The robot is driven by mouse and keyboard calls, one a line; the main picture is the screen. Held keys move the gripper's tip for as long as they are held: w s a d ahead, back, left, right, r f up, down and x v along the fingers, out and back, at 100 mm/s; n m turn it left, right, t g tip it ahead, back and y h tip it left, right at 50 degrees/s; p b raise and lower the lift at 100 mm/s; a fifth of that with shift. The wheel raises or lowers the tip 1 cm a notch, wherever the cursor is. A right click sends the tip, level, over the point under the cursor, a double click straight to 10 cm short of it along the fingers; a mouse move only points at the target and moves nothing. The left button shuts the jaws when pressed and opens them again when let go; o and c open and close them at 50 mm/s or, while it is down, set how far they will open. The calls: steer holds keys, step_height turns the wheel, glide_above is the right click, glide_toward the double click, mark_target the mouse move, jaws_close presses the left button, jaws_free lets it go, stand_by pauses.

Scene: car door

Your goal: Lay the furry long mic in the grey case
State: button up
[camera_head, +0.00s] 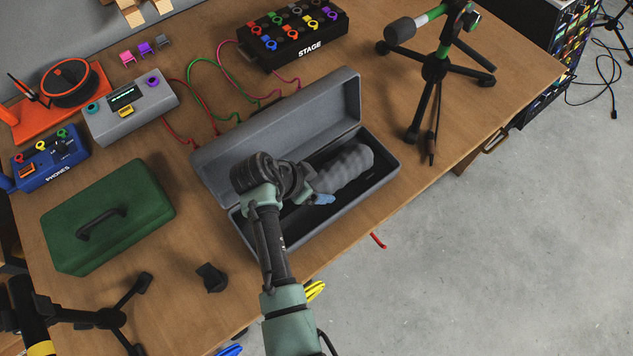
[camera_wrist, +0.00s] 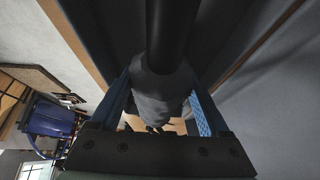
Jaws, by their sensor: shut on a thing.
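The grey case (camera_head: 350,212) stands open on the table, its lid (camera_head: 265,125) raised at the back. The furry long mic (camera_head: 346,168), a fuzzy grey cylinder, lies lengthwise over the right part of the case's dark interior. I cannot tell whether it touches the case floor. My gripper (camera_head: 318,196) is over the case, shut on the mic, with blue fingers; my arm hides the case's left part. In the wrist view the mic (camera_wrist: 163,88) is between both fingers, with a dark shaft running up from it.
A green box (camera_head: 108,215) sits left of the case. A microphone stand (camera_head: 436,70) is to the right, and a black stage box (camera_head: 292,35) is behind. Red and green cables run behind the lid. A small black piece (camera_head: 211,277) lies near the front edge.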

steer(key=o, duration=1.4)
steer(key=shift+r, duration=0.1)
steer(key=v, duration=1.3)
steer(key=shift+w, duration=0.1)
